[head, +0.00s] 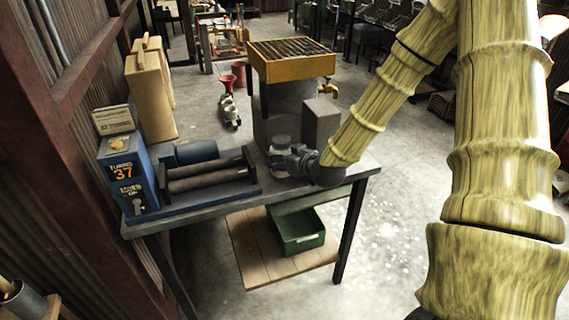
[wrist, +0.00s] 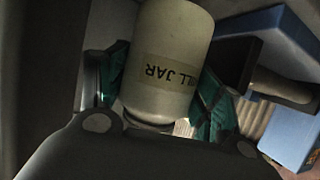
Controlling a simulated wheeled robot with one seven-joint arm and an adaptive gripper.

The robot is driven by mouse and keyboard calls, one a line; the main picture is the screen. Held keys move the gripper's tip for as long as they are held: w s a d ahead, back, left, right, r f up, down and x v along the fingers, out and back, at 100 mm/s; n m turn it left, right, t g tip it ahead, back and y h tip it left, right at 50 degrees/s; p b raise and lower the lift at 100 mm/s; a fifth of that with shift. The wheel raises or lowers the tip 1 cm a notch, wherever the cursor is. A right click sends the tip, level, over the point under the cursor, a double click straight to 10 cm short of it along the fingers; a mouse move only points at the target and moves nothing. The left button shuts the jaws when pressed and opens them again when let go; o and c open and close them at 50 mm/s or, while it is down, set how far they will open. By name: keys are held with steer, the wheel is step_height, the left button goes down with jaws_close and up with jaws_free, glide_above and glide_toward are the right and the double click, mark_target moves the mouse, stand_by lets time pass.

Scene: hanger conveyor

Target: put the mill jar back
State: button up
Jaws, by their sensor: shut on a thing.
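The mill jar (wrist: 168,65) is a pale cylinder with a dark-lettered label, upside down in the wrist view. My gripper (wrist: 160,85) is shut around it, with a teal finger on each side. In the head view my gripper (head: 298,158) is over the right part of the bench, with the grey jar (head: 281,144) at its left side. I cannot tell whether the jar touches the bench. The roller mill (head: 208,175) stands left of the jar, its two dark rollers bare. Its blue box (head: 126,180) reads "TURNS 37".
The bench (head: 215,208) carries the mill on its left and middle. Behind my gripper stand a grey tank with a yellow grated top (head: 290,60), a brass tap (head: 328,87) and a grey block (head: 320,122). A green bin (head: 297,232) sits on the lower shelf (head: 255,255).

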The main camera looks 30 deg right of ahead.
steer(key=shift+f+p, duration=0.4)
steer(key=shift+f, duration=1.25)
steer(key=shift+f, duration=0.15)
steer(key=o, duration=1.7)
steer(key=shift+o, duration=0.2)
steer(key=shift+s, duration=0.15)
